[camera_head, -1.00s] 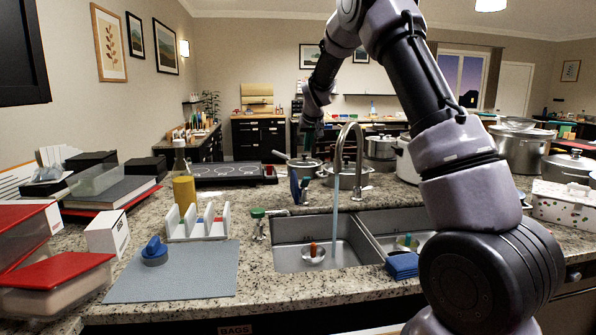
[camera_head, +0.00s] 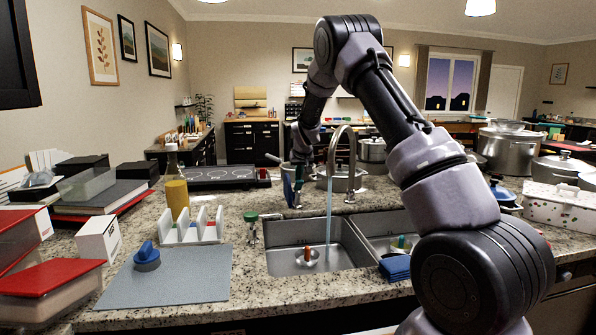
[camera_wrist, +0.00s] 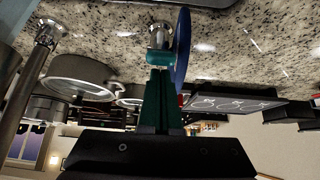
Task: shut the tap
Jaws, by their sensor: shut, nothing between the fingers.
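The chrome gooseneck tap (camera_head: 352,160) stands behind the sink, and a stream of water (camera_head: 329,205) runs from its spout into the left basin. Its lower part also shows in the wrist view (camera_wrist: 38,58). A flat blue paddle (camera_head: 288,192) stands upright on a chrome base left of the spout; it looks like the tap's handle. It shows edge-on in the wrist view (camera_wrist: 182,45). My gripper (camera_wrist: 158,70), with teal fingers, is shut and empty, close beside the paddle and its base. I cannot tell whether they touch.
The sink (camera_head: 284,262) has two basins. A green-topped chrome fitting (camera_head: 251,217) stands at its left rear. Pots (camera_head: 342,180) stand behind the tap, near my gripper. A white rack (camera_head: 190,232), a grey mat (camera_head: 170,280) and red-lidded boxes (camera_head: 45,278) fill the left counter.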

